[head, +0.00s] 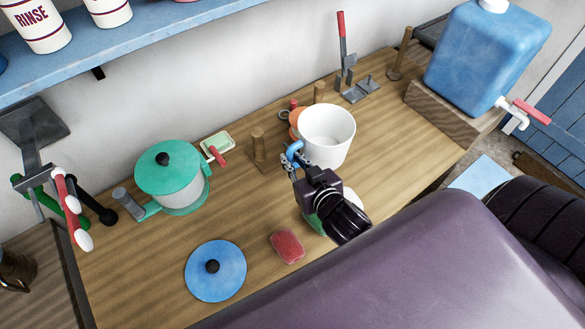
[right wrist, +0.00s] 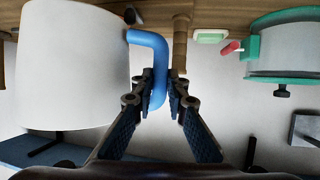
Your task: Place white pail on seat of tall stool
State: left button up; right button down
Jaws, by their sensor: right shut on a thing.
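The white pail (head: 330,152) is upright over the wooden counter in the head view; I cannot tell whether its base touches the wood. It also fills the left of the right wrist view (right wrist: 70,70). My right gripper (head: 291,161) is at the pail's near left side, shut on its blue handle (right wrist: 150,62), which lies between the fingers in the right wrist view (right wrist: 168,95). A light blue flat panel (head: 486,174) shows low beyond the counter's right end; it may be the stool seat, but no legs show. My left gripper is out of view.
A green lidded pot (head: 172,175), blue lid (head: 215,271), red sponge (head: 287,247) and soap dish (head: 217,144) are on the counter (head: 110,270). Wooden pegs and an orange item stand close to the pail. A blue water canister (head: 485,55) stands at the right end. A shelf hangs above.

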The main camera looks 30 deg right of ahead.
notch_tip(320, 180, up, 13)
jog(key=f+n+y, duration=0.1)
jog(key=f, duration=0.1)
jog(key=f+n+y+b, duration=0.1)
jog(key=f, duration=0.1)
jog(key=f+y+b, duration=0.1)
jog(key=f, duration=0.1)
jog(key=shift+s+n, duration=0.3)
jog(key=shift+n, duration=0.1)
jog(key=s+a+r+n+g+y+b, duration=0.3)
jog(key=s+a+r+n+g+y, duration=0.1)
jog(key=n+y, duration=0.4)
jog(key=shift+s+a+r+n+g+y+b, duration=0.35)
jog(key=shift+s+r+g, duration=0.2)
jog(key=shift+s+g, duration=0.35)
jog(key=shift+s+d, duration=0.1)
jog(key=shift+s, duration=0.05)
